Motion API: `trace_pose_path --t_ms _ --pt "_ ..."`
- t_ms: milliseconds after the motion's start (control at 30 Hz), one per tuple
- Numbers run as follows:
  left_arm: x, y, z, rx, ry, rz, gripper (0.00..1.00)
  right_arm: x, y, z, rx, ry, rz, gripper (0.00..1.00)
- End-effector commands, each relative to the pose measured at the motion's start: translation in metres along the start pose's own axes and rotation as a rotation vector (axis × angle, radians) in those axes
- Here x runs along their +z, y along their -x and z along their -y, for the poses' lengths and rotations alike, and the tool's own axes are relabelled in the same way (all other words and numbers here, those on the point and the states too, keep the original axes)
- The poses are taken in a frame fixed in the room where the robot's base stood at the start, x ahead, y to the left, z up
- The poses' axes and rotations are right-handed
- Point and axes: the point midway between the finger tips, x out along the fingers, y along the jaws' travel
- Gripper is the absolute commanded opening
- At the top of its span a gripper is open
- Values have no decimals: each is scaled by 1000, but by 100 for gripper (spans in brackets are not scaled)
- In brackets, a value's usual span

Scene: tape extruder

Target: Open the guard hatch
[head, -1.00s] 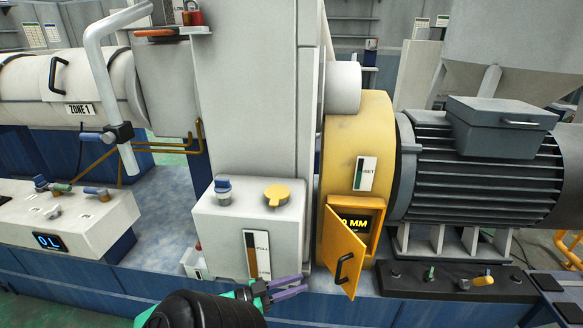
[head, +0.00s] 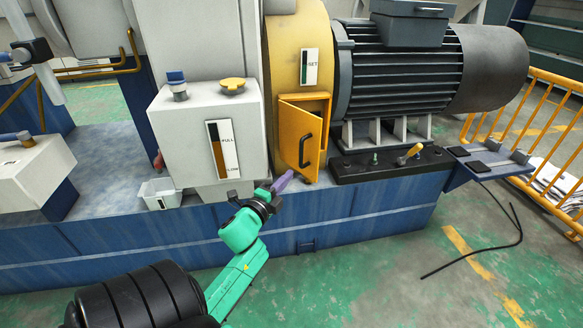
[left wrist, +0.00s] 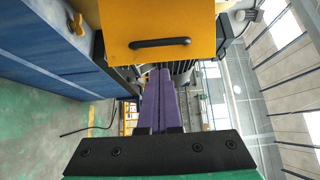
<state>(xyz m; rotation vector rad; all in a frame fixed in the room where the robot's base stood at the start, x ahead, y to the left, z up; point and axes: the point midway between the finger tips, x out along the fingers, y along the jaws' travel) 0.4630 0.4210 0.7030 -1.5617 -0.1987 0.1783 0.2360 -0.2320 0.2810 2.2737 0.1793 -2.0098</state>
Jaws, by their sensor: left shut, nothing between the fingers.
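The guard hatch is a small yellow door (head: 295,135) with a black bar handle (head: 304,150), on the yellow housing (head: 285,55). It stands ajar, its right edge swung out from the frame. My left gripper (head: 287,178) has purple fingers shut with nothing between them. It is just below the door's lower left part, and I cannot tell if it touches. In the left wrist view the door (left wrist: 125,22) and its handle (left wrist: 160,42) lie beyond and above the closed fingers (left wrist: 159,85). My right gripper is not in view.
A grey box (head: 205,130) with a yellow knob stands left of the hatch. A grey motor (head: 415,75) on a black base (head: 390,164) stands to the right. A small white bin (head: 160,193) sits on the blue base's ledge.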

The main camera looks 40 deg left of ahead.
Motion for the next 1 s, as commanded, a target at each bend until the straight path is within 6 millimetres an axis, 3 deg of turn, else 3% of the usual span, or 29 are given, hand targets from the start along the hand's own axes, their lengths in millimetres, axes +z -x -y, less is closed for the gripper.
trace_pose_path --t_ms 167,500,667,1000 --pt "0 -21 4 -2 -7 0 0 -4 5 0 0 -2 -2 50" --pt "0 -87 2 1 -4 0 0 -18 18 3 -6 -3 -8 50" --pt "1 -98 2 4 -4 1 0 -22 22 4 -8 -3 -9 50" --pt "1 -98 2 4 -4 -2 0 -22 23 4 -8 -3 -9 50"
